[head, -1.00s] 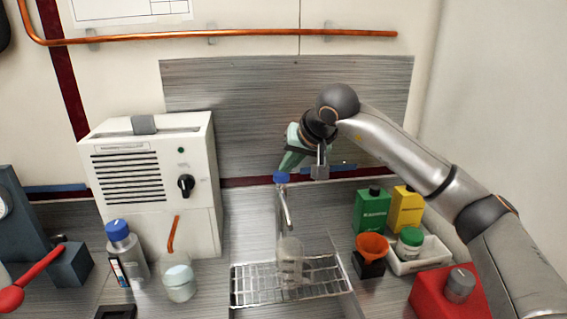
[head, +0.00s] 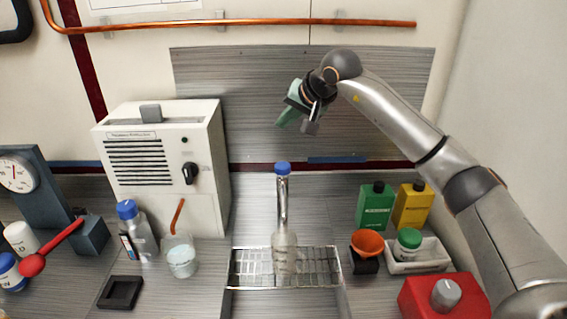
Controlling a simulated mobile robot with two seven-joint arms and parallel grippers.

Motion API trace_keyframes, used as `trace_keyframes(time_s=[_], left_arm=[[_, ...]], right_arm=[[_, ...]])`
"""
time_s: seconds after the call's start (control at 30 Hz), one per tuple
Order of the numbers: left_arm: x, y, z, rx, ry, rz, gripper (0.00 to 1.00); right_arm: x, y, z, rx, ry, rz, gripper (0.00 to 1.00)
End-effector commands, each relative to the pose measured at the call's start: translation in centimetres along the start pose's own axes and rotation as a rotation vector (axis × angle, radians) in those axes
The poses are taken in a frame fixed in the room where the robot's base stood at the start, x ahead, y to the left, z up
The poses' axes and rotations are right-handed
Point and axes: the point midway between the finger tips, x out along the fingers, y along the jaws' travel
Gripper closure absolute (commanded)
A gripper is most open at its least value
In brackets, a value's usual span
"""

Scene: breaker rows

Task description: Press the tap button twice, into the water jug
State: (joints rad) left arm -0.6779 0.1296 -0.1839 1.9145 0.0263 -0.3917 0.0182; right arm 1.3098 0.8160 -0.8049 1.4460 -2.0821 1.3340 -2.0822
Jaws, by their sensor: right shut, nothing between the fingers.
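The tap (head: 282,205) stands upright behind the drain rack, with a blue button (head: 283,168) on its top. The clear water jug (head: 285,255) stands on the wire rack (head: 325,267) under the tap; its water level is hard to tell. My right gripper (head: 295,123) is shut and empty. It hangs above and behind the blue button in the picture, apart from it, in front of the grey back panel. My left gripper is not in view.
A white box with a black dial (head: 165,165) stands left of the tap. A bottle (head: 138,230) and a beaker (head: 181,257) stand before it.

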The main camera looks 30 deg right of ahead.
Motion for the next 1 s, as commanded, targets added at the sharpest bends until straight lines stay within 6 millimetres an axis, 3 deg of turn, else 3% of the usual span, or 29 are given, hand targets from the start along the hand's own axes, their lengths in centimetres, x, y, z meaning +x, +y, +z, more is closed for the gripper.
trace_keyframes(time_s=[0.47, 1.0], left_arm=[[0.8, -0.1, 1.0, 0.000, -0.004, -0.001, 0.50], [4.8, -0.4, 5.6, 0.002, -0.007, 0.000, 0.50]], right_arm=[[0.9, 0.6, 0.7, -0.001, -0.001, 0.000, 1.00], [5.6, 4.1, 4.1, -0.002, 0.000, 0.001, 1.00]])
